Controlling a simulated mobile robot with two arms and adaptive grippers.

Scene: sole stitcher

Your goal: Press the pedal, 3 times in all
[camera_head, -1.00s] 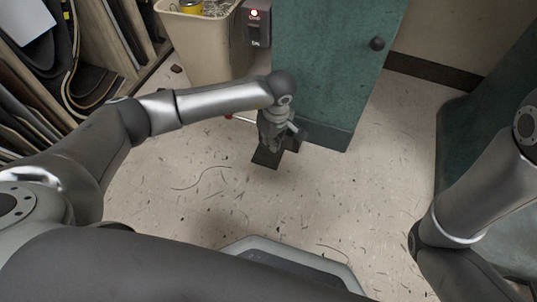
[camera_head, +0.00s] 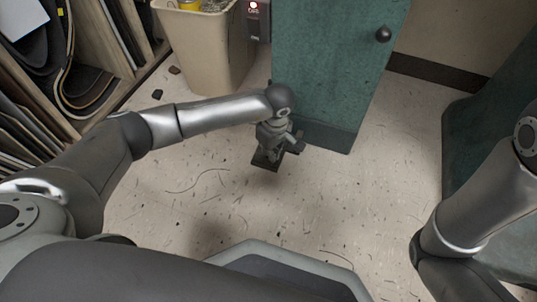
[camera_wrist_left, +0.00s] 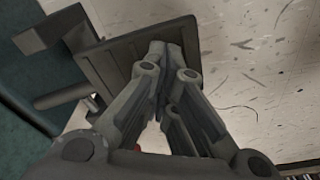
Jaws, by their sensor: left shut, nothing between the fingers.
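The pedal (camera_head: 262,165) is a dark ribbed plate on the floor at the foot of the teal machine cabinet. It fills the upper middle of the left wrist view (camera_wrist_left: 110,66), with a dark bracket at its left side. My left gripper (camera_head: 270,155) points down over it, shut and empty. In the left wrist view its closed fingertips (camera_wrist_left: 166,48) overlap the plate near its right part. Whether they touch it, I cannot tell. The gripper hides part of the pedal in the head view. My right gripper is out of view.
The teal cabinet (camera_head: 325,65) with a dark knob stands just behind the pedal. A switch box (camera_head: 256,20) with a red light is on its left side. A beige bin (camera_head: 205,50) stands left of it. The speckled floor to the right is clear.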

